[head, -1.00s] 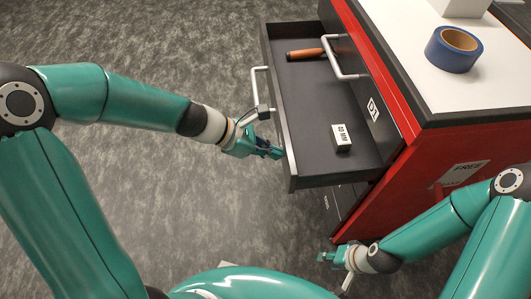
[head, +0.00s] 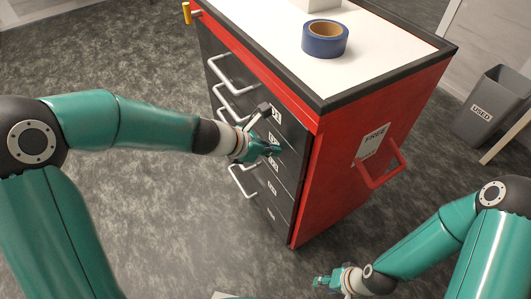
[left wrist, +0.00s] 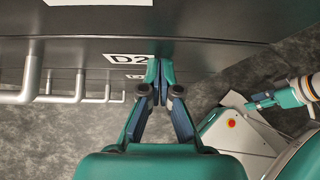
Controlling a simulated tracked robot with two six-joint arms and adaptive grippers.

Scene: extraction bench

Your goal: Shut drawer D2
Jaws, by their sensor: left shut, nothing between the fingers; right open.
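The cabinet's drawer D2 (head: 274,138) has a dark front with a white label, just below drawer D1 (head: 276,115). Its front looks flush with the drawers around it, and its inside is hidden. The D2 front also shows in the left wrist view (left wrist: 130,60). My left gripper (head: 274,150) is shut and empty, its tips at the D2 front close to the label. In the left wrist view its fingertips (left wrist: 158,78) are together; whether they touch the front I cannot tell. My right gripper (head: 322,282) is open and empty, low over the floor, away from the drawers.
Bar handles (head: 233,77) stick out from the drawer fronts on the left. A roll of blue tape (head: 325,39) lies on the white cabinet top. The red side has a handle (head: 381,167). A grey bin (head: 492,103) stands at right. The floor left of the cabinet is clear.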

